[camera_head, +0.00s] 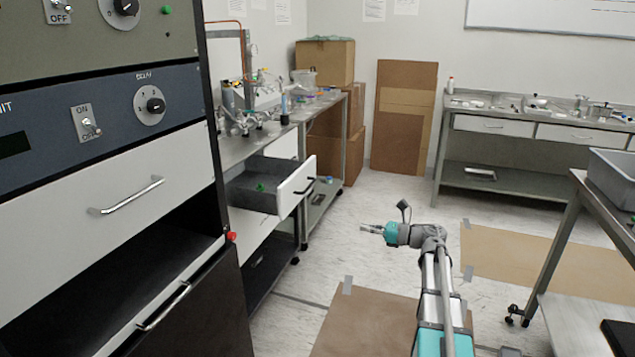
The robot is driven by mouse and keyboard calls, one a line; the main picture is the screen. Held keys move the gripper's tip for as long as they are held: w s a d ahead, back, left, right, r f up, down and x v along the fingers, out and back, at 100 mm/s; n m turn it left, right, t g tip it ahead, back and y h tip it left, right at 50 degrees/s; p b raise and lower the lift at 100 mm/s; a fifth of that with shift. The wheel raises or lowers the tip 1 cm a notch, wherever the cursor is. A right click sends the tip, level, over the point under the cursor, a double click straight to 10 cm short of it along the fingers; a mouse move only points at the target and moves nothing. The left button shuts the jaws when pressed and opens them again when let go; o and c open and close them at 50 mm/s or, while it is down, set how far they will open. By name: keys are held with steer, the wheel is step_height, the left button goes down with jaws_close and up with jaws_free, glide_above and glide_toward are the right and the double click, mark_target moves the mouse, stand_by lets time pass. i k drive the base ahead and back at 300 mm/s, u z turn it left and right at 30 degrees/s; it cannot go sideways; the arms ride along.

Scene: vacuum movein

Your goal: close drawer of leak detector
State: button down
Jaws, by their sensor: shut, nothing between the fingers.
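An open drawer (297,187) with a white front and dark handle sticks out from the bench along the left wall. A small green object lies inside it. The leak detector is not clearly identifiable; a tall rack with control panels (110,110) stands at the near left, and its white drawer (125,203) with a silver handle looks shut. My gripper (364,228) is shut and empty, pointing left over the floor. It is to the right of and nearer than the open drawer, apart from it.
Cardboard boxes (325,62) and a brown board (402,117) stand at the back. A bench with drawers (540,127) is at the back right. A metal table (570,200) with a grey bin stands at the right. Cardboard sheets lie on the floor; the middle floor is free.

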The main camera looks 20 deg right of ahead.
mark_target(241, 183)
steer(key=z, duration=0.55)
steer(key=i, duration=1)
steer(key=u, duration=0.5)
